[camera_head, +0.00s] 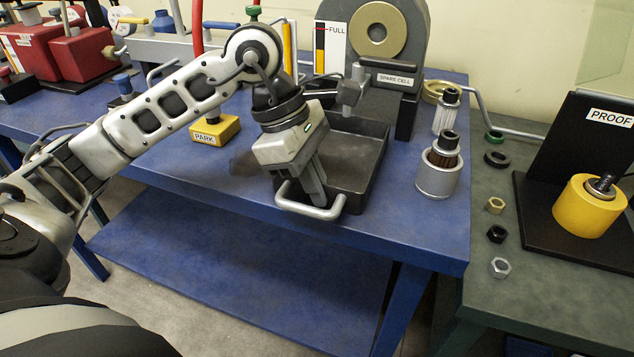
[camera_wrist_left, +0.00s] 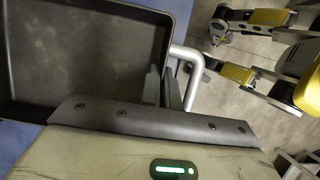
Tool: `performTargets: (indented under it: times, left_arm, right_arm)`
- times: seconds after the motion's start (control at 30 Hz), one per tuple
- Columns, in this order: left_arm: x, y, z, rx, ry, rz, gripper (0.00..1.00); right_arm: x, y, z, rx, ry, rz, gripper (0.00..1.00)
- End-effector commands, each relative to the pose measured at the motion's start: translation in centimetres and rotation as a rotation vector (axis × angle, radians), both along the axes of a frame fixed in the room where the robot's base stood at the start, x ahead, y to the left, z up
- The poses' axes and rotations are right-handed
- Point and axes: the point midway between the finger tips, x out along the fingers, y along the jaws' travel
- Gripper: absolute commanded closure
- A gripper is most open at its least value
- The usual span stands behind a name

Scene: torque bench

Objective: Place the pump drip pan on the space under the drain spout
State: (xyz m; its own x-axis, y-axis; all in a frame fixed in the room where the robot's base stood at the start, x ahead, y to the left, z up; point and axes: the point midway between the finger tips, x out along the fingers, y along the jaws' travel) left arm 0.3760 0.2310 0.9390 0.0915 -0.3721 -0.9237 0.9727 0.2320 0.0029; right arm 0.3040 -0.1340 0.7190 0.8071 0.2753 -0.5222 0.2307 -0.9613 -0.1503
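The drip pan (camera_head: 375,185) is a dark rectangular tray with a light tubular handle (camera_head: 335,212) at its front. It sits on the blue bench below a grey spout-like fitting (camera_head: 351,90) on the pump housing. My left gripper (camera_head: 318,193) points down at the pan's front wall and handle, overlapping both in the head view. My right gripper is not seen.
A yellow PARK block (camera_head: 214,130) stands left of the pan. A metal filter canister (camera_head: 438,172) stands to the right, with a clear one (camera_head: 446,112) behind it. The pump housing (camera_head: 400,45) is behind the pan. The bench front-left is bare.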

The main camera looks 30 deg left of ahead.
Motion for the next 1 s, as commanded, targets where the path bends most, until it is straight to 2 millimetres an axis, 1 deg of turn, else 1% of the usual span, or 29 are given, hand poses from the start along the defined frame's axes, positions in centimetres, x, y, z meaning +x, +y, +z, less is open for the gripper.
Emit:
performTargets:
  times: [0.03, 0.07, 0.33, 0.43, 0.47, 0.57, 0.8, 0.9, 1.0]
  left_arm:
    - [0.0, 0.0, 0.0, 0.001, 0.000, 0.000, 0.84]
    - [0.0, 0.0, 0.0, 0.001, 0.000, 0.000, 0.76]
    - [0.0, 0.0, 0.0, 0.001, 0.002, 0.001, 0.76]
    - [0.0, 0.0, 0.6, 0.001, 0.002, 0.001, 0.76]
    - [0.0, 0.1, 0.7, 0.001, -0.001, 0.002, 0.76]
    - [-0.1, 0.7, 2.1, 0.001, -0.004, 0.003, 0.76]
    - [-0.5, 2.7, 7.1, 0.001, -0.005, 0.004, 0.76]
    - [-0.8, 3.4, 8.9, 0.001, -0.004, 0.004, 0.76]
    - [-0.9, 3.9, 10.2, 0.000, -0.002, 0.003, 0.76]
  right_arm:
    - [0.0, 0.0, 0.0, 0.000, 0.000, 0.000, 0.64]
    - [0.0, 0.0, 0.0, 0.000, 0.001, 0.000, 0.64]
    - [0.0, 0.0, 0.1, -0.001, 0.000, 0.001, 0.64]
    - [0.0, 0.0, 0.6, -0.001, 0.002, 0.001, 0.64]
    - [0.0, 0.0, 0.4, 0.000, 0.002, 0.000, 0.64]
    - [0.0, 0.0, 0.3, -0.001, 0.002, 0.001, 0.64]
    - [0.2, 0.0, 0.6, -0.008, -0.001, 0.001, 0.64]
    - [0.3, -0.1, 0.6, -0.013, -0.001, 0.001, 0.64]
    - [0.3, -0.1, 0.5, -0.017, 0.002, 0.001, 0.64]
